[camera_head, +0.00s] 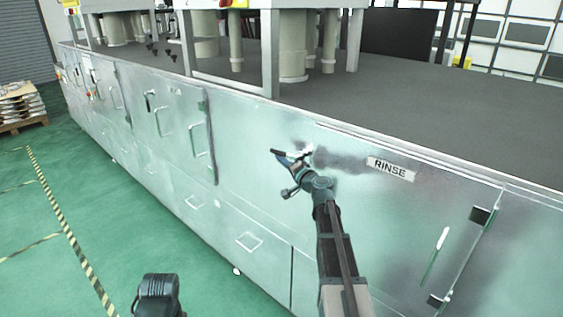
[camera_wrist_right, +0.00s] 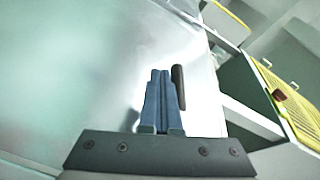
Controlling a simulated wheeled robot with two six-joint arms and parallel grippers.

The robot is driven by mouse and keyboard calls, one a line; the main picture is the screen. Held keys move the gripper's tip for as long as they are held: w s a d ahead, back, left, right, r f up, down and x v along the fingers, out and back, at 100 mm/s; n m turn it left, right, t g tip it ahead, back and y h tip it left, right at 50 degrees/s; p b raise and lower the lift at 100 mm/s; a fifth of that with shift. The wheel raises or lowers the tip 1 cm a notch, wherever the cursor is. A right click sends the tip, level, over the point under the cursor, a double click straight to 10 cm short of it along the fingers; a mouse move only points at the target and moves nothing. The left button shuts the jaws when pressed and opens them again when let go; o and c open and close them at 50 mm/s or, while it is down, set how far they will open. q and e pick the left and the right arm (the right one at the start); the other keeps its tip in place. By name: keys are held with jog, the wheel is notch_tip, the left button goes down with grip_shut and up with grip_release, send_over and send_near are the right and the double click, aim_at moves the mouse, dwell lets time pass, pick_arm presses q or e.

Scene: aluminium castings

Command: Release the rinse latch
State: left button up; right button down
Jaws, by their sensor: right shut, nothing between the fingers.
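The rinse latch shows as a small dark lever (camera_head: 277,152) on the pale metal front, left of the RINSE label (camera_head: 390,168). My right gripper (camera_head: 290,163) is beside it, partly covering the latch's mount. In the right wrist view a dark bar, seemingly the latch lever (camera_wrist_right: 179,87), stands just right of my right gripper's blue fingers (camera_wrist_right: 160,75). The fingers are together and empty. I cannot tell whether they touch the lever.
The RINSE door (camera_head: 400,215) has dark hinges (camera_head: 480,214) at its right edge. Other panels with bar handles (camera_head: 163,122) run leftward. A grey deck with pale columns (camera_head: 293,50) lies above. Green floor (camera_head: 90,230) is clear at the left; a loaded pallet (camera_head: 20,108) stands far left.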

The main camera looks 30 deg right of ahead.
jog(key=s+d, duration=0.1)
jog(key=s, duration=1.2)
jog(key=shift+s+d+r, duration=0.25)
jog(key=shift+s, duration=0.15)
jog(key=a+f+n+g+y, duration=0.3)
jog(key=a, duration=0.6)
jog(key=a+f+n+g+y, duration=0.2)
jog(key=a+f+n, duration=0.15)
jog(key=a, duration=0.55)
jog(key=s+a+f+n+g, duration=0.2)
jog(key=s+a+f+g, duration=0.2)
jog(key=a, duration=0.3)
jog(key=s+a+f+n+g, duration=0.3)
jog(key=a+f, duration=0.2)
jog(key=a, duration=0.2)
jog(key=s+a+f+n+g+h, duration=0.2)
jog(key=s+f+g+h, duration=0.1)
jog(key=s, duration=0.5)
jog(key=s+a+f+n+g+h, duration=0.2)
jog(key=s+h, duration=0.3)
jog(key=s, duration=0.3)
jog(key=shift+f+g, duration=0.5)
jog(key=shift+f, duration=0.05)
jog(key=shift+w, duration=0.1)
